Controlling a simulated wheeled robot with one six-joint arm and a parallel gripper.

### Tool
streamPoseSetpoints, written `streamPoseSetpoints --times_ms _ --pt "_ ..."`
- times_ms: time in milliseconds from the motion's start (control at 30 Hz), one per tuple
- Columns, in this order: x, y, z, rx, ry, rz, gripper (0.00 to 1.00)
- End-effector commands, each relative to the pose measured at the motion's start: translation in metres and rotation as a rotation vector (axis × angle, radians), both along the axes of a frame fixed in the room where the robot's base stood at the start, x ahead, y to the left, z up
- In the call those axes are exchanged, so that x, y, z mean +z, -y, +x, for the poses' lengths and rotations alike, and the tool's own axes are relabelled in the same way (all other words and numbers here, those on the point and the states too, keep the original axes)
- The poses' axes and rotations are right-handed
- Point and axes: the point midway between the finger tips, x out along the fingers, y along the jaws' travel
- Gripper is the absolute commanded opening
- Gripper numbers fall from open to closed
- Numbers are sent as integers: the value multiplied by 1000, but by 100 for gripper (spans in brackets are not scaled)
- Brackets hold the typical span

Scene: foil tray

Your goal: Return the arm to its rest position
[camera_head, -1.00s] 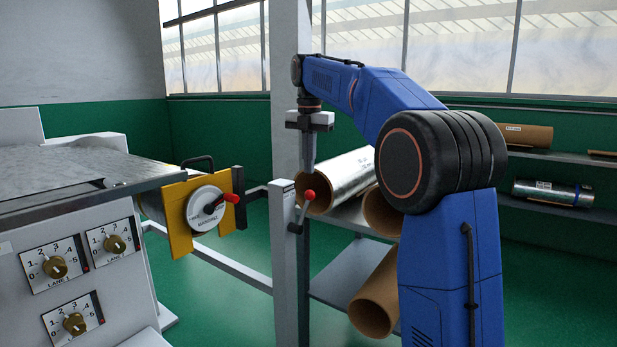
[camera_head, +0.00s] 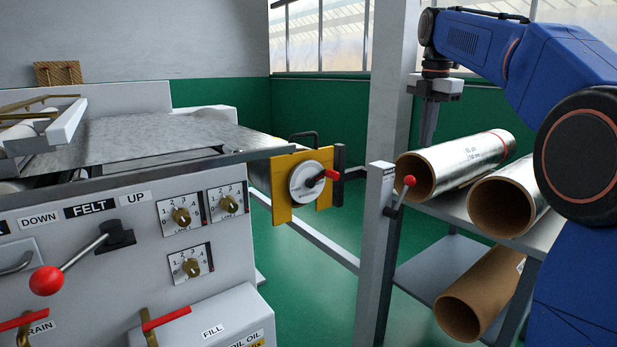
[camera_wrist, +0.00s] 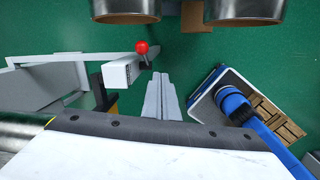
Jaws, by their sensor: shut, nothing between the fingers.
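My blue arm rises at the right of the head view, with a black elbow joint, and reaches left across the top. My gripper (camera_head: 428,135) hangs from its end, fingers pointing down and closed together with nothing between them. It is beside the grey post, above and left of the silver foil roll (camera_head: 465,160); the head view does not settle whether they touch. In the wrist view, the closed fingers of my gripper (camera_wrist: 163,95) show in the middle over the green floor, right of a red-knobbed lever (camera_wrist: 142,48).
A grey machine (camera_head: 130,235) with dials and levers fills the left. A yellow-plated wheel (camera_head: 305,187) sits at its end. The grey post (camera_head: 385,160) stands close to my gripper. Cardboard tubes (camera_head: 500,207) lie on a shelf (camera_head: 440,260). A wooden pallet (camera_wrist: 278,120) shows in the wrist view.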

Motion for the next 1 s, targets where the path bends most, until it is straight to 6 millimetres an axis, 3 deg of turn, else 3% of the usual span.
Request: streamPoseSetpoints --times_ms 33,467,767,1000 --pt "-3 -2 -15 -61 11 8 0" --pt "-60 -14 -129 -661 108 115 0" --pt "-124 -20 -212 -1074 164 223 0" --pt "-188 -24 -277 -1403 194 329 0"
